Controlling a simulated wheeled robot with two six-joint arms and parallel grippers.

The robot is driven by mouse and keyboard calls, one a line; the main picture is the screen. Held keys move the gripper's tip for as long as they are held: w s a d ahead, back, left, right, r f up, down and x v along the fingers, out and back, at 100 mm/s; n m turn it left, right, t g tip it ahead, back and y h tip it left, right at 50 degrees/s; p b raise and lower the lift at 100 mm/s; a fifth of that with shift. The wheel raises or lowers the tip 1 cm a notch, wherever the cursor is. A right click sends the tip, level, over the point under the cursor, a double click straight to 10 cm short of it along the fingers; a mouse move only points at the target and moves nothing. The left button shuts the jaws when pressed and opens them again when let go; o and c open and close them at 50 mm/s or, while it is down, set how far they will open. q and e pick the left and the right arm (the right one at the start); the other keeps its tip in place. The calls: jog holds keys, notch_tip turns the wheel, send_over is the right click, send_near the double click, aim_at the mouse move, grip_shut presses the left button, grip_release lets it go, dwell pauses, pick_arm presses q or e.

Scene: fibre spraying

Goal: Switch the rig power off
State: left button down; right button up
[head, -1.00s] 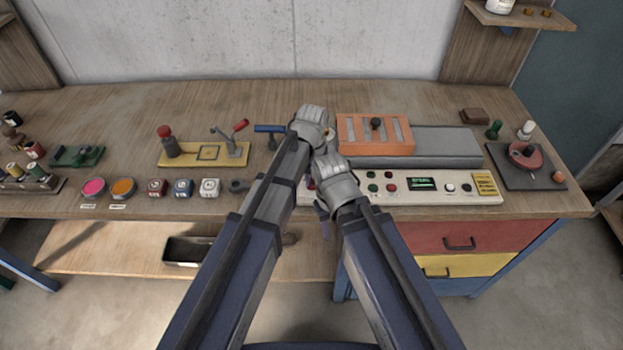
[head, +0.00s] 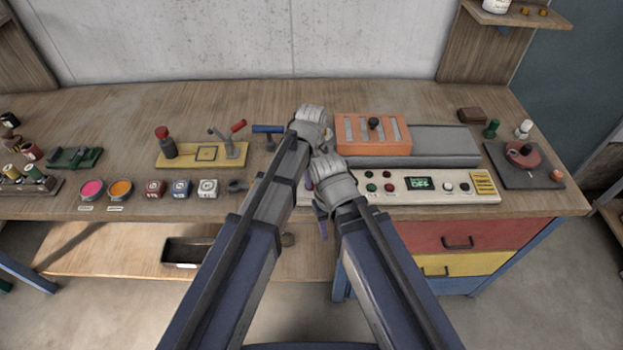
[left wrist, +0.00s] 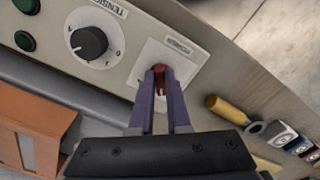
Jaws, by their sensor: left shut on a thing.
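The cream rig control panel (head: 456,197) lies along the front of the bench. Its small screen (head: 420,183) now reads OFF. In the left wrist view, the red power switch (left wrist: 159,70) stands on a pale plate at the panel's end, beside a black tension knob (left wrist: 89,42). The purple fingers of my left gripper (left wrist: 160,98) are shut on this switch. In the head view, my arms mostly hide the switch and the left fingers (head: 308,184). My right gripper (head: 322,226) is partly seen by the bench's front edge, its jaws unclear.
An orange slotted block (head: 351,134) on a grey base stands behind the panel. A yellow plate with a lever (head: 228,160), a blue-handled tool (head: 268,129) and several small pots are at left. A dark plate with a red disc (head: 522,153) is at right.

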dwell(0.5)
pick_arm(q)
jog(key=c, duration=0.9)
grip_release()
notch_tip(320, 180, up, 8)
jog(key=p, duration=0.8)
jog(key=shift+f, duration=0.1)
jog(key=s+a+m, duration=0.4)
jog(key=s+a, duration=0.1)
jog(key=a, duration=0.4)
jog(key=s+a+m, duration=0.3)
jog(key=s+a, duration=0.3)
jog(key=a, duration=0.3)
jog(key=s+d+m, duration=0.1)
jog(key=d, duration=0.2)
jog(key=s+d+f+m+b, duration=0.1)
jog(key=s+d, duration=0.1)
jog(key=d, duration=0.2)
jog(key=s+d+m+y+b, duration=0.1)
jog(key=s+d, duration=0.1)
jog(key=d, duration=0.2)
jog(key=shift+s+d+f+m, duration=0.15)
jog(key=shift+d+f+m, duration=0.05)
jog(key=shift+f+m, duration=0.2)
